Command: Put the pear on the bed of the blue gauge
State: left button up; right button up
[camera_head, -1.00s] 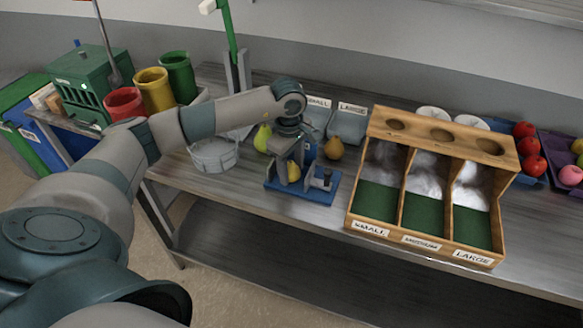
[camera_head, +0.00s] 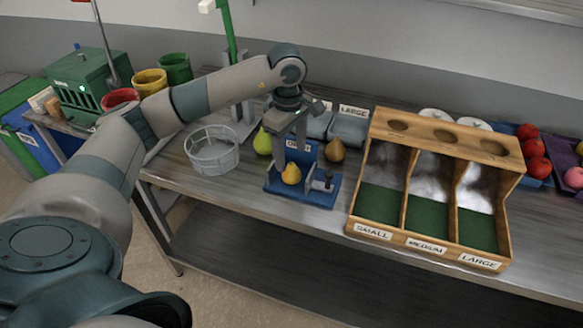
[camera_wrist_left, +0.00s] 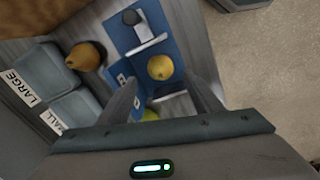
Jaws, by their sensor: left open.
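The blue gauge (camera_head: 325,198) stands on the table with a blue base, an upright post and a small grey-black clamp. A yellow pear (camera_head: 290,174) sits on its bed, in front of the post. In the left wrist view the yellow pear (camera_wrist_left: 160,67) shows on the blue plate, beyond the fingertips. My left gripper (camera_head: 289,127) is open, empty and above the pear, apart from it. Its spread fingers (camera_wrist_left: 166,92) show in the wrist view. My right gripper is not in view.
A green pear (camera_head: 262,141) and a brown pear (camera_head: 335,151) stand on either side behind the gauge. A round white basket (camera_head: 211,164) is at left. A wooden sorting box (camera_head: 425,246) stands at right, grey trays (camera_head: 347,128) behind.

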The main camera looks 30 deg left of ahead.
aim_at(290, 165)
pick_arm(q)
jog(key=shift+s+r+b, duration=0.15)
jog(key=shift+r+b, duration=0.5)
jog(key=shift+r, duration=1.85)
